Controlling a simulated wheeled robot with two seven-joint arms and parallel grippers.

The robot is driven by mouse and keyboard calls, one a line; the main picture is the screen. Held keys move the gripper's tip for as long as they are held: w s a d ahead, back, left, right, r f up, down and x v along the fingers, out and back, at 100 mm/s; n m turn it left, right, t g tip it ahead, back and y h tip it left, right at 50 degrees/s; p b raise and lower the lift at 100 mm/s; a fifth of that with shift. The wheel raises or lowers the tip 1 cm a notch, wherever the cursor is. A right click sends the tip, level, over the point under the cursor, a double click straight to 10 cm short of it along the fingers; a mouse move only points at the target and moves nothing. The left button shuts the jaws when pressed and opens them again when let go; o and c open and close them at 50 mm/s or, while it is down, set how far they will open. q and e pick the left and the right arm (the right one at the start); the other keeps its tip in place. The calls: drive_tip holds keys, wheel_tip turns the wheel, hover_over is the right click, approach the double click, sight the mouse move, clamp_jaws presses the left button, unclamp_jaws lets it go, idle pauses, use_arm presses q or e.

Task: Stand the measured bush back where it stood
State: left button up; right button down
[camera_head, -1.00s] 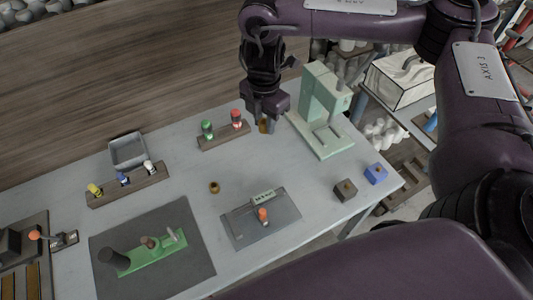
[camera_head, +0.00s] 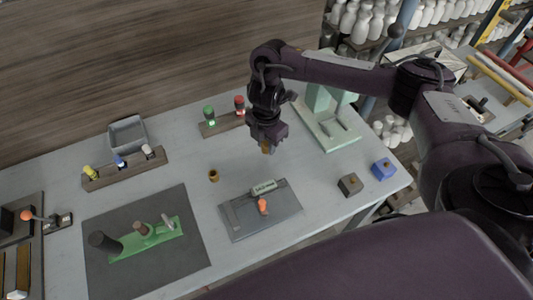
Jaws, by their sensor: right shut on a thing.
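My right gripper (camera_head: 267,146) is shut on a small brass-brown bush (camera_head: 265,148). It hangs over the pale table, between the mint-green press and the grey gauge plate; its exact height above the table is hard to tell. Much of the bush is hidden by the fingers. A second small brass bush (camera_head: 214,176) stands on the table to the left, apart from the gripper. The grey gauge plate (camera_head: 238,215) carries a small display (camera_head: 264,187) and an orange-topped part (camera_head: 263,206). My left gripper is out of view.
The mint-green press (camera_head: 318,107) stands at the back right. A rack with green and red pieces (camera_head: 215,127) is left of the gripper. A dark mat (camera_head: 190,257) holds a green fixture (camera_head: 150,238).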

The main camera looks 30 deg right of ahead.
sight(266, 158)
wheel_tip(266, 158, down, 4)
drive_tip(key=shift+f+b, duration=0.1)
drive_tip(key=shift+b, duration=0.7)
drive_tip(key=shift+f, duration=0.15)
drive_tip(key=c, duration=1.1)
unclamp_jaws()
